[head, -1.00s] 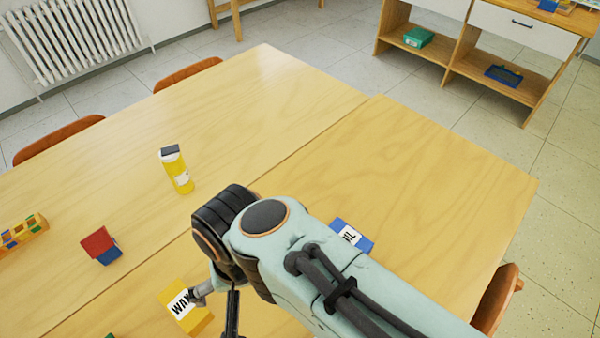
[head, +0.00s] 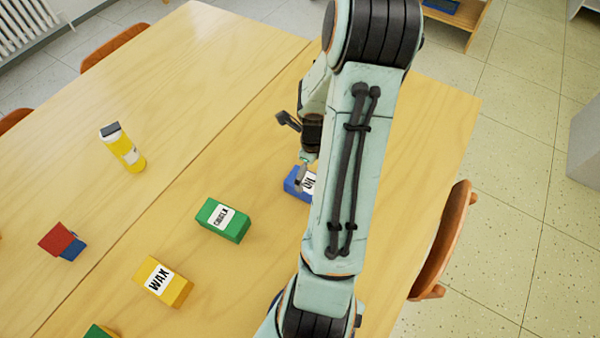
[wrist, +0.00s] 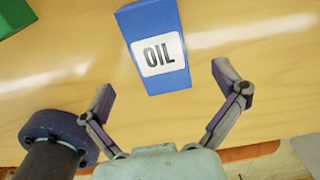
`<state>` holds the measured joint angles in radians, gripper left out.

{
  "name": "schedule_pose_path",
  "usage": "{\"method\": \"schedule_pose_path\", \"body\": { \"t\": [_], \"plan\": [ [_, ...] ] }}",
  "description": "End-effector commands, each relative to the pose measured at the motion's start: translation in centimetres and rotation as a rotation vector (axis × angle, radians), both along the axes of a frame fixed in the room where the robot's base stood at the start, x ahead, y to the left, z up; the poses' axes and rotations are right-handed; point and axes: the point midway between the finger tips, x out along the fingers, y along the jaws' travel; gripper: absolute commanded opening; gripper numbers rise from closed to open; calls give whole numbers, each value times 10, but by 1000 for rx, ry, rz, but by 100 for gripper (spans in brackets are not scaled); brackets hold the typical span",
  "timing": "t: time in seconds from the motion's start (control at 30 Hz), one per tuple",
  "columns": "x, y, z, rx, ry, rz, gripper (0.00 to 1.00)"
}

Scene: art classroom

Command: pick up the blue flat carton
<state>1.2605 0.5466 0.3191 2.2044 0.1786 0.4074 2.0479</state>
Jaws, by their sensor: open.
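The blue flat carton (head: 297,184) with a white label lies on the table, partly hidden behind my arm in the head view. In the wrist view the blue carton (wrist: 155,47) shows its label reading OIL. It lies ahead of my gripper (wrist: 166,88), between the lines of the two fingers. The fingers are spread apart and empty, with the carton's near end close to the gap between the fingertips. In the head view my gripper (head: 300,172) is beside the carton, mostly covered by the arm.
A green carton (head: 223,220) and a yellow WAX carton (head: 162,281) lie to the left. The table (head: 215,75) is bare toward the back.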

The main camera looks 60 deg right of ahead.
Motion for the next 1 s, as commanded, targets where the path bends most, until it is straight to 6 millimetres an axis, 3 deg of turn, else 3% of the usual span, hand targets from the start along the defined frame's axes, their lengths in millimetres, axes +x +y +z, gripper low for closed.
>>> {"method": "schedule_pose_path", "body": {
  "t": [0.3,0.67,0.9,1.0],
  "plan": [
    [1,2,-48,4,0,5,96],
    [1,1,-55,-1,0,5,96],
    [1,1,-55,0,0,5,24],
    [1,1,-55,0,0,5,24]
  ]
}}
